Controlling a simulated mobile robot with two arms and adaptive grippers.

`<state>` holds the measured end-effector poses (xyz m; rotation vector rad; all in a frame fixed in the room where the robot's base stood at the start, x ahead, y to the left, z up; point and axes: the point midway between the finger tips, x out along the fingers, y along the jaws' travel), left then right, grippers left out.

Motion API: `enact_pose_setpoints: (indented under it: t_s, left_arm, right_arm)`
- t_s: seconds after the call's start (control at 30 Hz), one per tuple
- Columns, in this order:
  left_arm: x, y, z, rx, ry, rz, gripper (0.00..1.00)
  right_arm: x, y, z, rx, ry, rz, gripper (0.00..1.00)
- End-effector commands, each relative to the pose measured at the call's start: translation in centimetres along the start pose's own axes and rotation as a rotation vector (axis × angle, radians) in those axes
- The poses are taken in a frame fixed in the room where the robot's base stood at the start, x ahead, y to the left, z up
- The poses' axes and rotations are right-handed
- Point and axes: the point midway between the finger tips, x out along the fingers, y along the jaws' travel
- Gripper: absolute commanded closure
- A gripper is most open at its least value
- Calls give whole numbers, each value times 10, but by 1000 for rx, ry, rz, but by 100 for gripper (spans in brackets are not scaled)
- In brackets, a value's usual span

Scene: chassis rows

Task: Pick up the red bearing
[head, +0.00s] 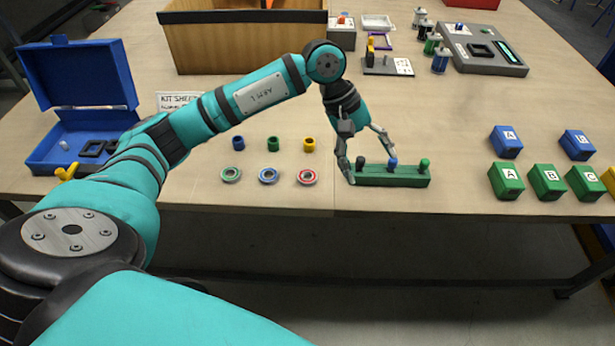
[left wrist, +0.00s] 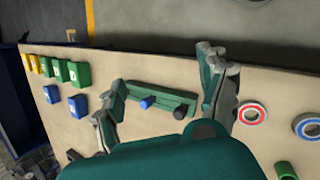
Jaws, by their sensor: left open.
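The red bearing (head: 307,177) is a ring with a red band lying flat near the table's front edge. It is the rightmost of three bearings, beside the blue bearing (head: 268,176) and the green bearing (head: 231,175). In the left wrist view the red bearing (left wrist: 252,113) lies just outside one finger. My left gripper (head: 370,166) is open and empty, to the right of the red bearing, with its fingers over the green peg holder (head: 405,181). The left gripper also shows in the left wrist view (left wrist: 164,68). My right gripper is not seen.
Blue, green and yellow cylinders (head: 272,144) stand behind the bearings. Lettered green blocks (head: 547,182) and blue blocks (head: 506,142) are at the right. An open blue case (head: 85,77) is at the left, a wooden bin (head: 245,45) behind.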

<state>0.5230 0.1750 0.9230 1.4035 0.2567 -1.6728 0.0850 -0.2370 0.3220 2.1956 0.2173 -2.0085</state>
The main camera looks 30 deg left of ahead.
Motion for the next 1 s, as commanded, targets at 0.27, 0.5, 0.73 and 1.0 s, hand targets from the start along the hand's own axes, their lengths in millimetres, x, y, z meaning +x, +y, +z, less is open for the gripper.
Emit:
enact_pose_setpoints:
  t_s: [0.27, 0.5, 0.73, 1.0]
  left_arm:
    - [-89, -66, -84, 92, 313, -381, 24]
    - [-66, -86, -99, 91, 324, -419, 24]
    - [-23, -104, -116, 91, 324, -416, 24]
    - [7, -116, -128, 93, 326, -412, 24]
  right_arm:
    - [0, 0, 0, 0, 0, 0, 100]
    - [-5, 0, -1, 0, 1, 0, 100]
    - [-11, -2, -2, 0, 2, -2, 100]
    - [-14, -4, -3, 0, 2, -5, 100]
